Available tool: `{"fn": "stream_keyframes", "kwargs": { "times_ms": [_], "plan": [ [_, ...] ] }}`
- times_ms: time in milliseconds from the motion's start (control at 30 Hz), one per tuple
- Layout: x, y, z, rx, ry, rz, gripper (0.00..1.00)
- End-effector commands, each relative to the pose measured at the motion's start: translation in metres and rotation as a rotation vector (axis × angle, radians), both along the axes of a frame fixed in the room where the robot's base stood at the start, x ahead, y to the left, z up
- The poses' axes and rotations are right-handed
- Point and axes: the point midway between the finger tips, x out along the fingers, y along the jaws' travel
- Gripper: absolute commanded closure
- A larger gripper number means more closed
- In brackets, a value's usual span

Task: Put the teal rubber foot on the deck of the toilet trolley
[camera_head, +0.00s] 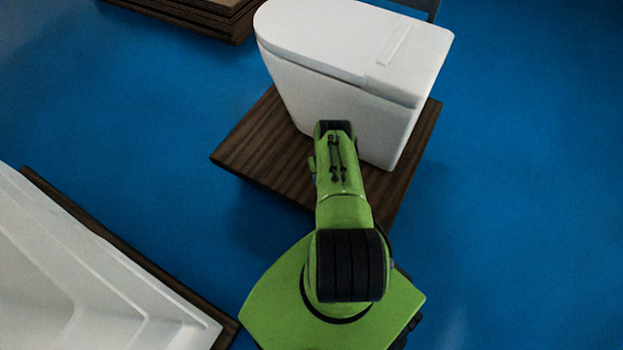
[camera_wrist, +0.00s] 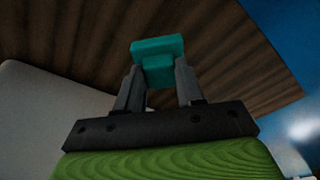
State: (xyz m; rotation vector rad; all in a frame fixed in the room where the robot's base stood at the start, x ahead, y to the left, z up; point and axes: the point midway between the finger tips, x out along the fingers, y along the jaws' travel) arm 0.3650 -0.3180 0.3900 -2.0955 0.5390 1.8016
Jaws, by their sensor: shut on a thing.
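The teal rubber foot (camera_wrist: 157,58) shows in the wrist view, between the grey fingers of my gripper (camera_wrist: 158,85). My gripper is shut on it. The brown wooden deck of the toilet trolley (camera_wrist: 222,40) fills the background behind the foot; I cannot tell whether the foot touches it. In the head view the trolley deck (camera_head: 262,150) lies under a white toilet (camera_head: 335,75), with bare wood at its left and front. My green arm reaches over the front of the deck and hides the gripper and the foot there.
The white toilet also shows at the left of the wrist view (camera_wrist: 45,110), close to my gripper. A white basin-like piece (camera_head: 80,270) stands on a wooden base at the lower left. A brown stack (camera_head: 195,18) is at the back left. Blue floor is clear at the right.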

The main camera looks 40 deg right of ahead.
Motion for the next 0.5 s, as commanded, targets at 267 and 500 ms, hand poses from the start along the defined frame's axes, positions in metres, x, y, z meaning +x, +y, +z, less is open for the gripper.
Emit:
{"fn": "stream_keyframes", "kwargs": {
  "times_ms": [267, 500],
  "plan": [
    [0.000, 0.000, -0.061, 0.000, 0.000, -0.002, 1.00],
    [0.000, 0.000, -0.073, 0.000, 0.000, -0.001, 1.00]
  ]
}}
